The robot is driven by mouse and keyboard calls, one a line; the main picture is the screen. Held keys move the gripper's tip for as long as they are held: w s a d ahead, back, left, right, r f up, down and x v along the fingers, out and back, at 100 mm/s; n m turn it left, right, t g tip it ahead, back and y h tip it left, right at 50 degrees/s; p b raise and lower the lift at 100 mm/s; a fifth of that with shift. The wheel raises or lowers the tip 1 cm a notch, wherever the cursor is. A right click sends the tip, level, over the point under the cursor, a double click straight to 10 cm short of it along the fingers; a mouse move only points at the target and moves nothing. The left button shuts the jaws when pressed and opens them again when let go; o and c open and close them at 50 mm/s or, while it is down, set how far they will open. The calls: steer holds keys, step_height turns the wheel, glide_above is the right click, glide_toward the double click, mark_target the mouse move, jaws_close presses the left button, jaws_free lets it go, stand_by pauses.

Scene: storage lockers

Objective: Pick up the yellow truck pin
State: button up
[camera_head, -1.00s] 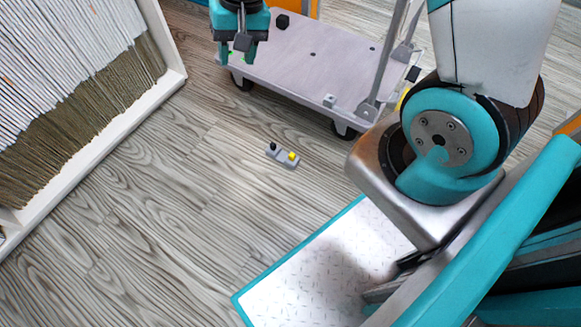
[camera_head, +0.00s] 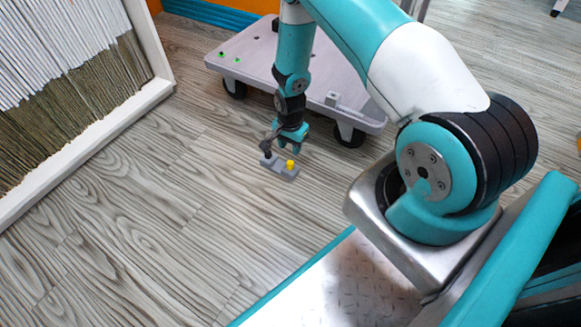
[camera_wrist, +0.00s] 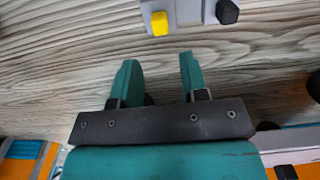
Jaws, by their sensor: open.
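The yellow truck pin (camera_head: 290,164) stands upright in a small grey block on the wooden floor. In the wrist view the yellow pin (camera_wrist: 160,23) is at the top, at the left part of the grey block (camera_wrist: 185,9). A black pin (camera_wrist: 228,11) sits at the block's other end. My gripper (camera_wrist: 157,70) is open, with nothing between its two teal fingers, and the pin lies beyond the fingertips. In the head view my gripper (camera_head: 291,146) is just behind the block; whether it touches the block cannot be told.
A grey flatbed cart (camera_head: 240,62) on wheels stands behind my gripper. A white-framed shelf of packed files (camera_head: 60,90) is at the left. The wooden floor (camera_head: 170,240) left and in front of the block is clear.

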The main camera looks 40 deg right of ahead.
mark_target(290, 162)
step_height(290, 162, down, 6)
steer(key=b, duration=0.5)
steer(key=shift+f, duration=1)
steer(key=shift+c, duration=0.4)
